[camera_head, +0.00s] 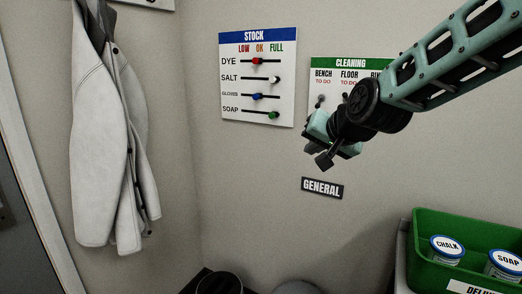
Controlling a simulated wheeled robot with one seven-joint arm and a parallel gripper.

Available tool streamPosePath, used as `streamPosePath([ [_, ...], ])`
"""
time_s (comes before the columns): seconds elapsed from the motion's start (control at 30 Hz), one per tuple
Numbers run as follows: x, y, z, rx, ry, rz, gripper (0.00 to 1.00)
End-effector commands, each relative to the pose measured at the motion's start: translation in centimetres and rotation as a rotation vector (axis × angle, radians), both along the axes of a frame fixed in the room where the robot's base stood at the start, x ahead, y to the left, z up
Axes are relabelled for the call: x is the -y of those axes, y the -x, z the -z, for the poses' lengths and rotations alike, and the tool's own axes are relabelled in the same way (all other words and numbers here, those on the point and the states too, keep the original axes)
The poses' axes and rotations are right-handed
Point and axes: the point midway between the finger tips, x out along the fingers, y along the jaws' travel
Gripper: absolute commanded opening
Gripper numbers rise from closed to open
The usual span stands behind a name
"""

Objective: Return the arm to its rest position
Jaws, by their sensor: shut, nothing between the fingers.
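My arm reaches in from the upper right of the head view, and its teal link crosses in front of the wall. My gripper (322,156) hangs at its end, left of the arm's dark joint. It is shut with nothing in it. It appears in front of the lower left part of the white and green CLEANING board (350,62) and hides some of it. I cannot tell how far it is from the board.
A STOCK board (256,78) with sliders hangs left of my gripper. A GENERAL sign (322,188) is below it. A white coat (98,150) hangs at left. A green bin (424,219) with CHALK (447,250) and SOAP (504,265) tubs stands at lower right. A dark round container (219,285) is at the bottom.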

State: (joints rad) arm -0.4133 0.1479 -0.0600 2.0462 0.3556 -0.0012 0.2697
Motion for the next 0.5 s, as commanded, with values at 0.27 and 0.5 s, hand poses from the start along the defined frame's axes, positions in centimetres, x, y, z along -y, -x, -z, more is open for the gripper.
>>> streamPosePath([
  [0.27, -4.1, 18.1, 8.4, -0.339, 0.284, -0.447, 0.00],
  [0.5, -1.2, 31.3, 12.9, -0.561, 0.553, -0.767, 0.00],
])
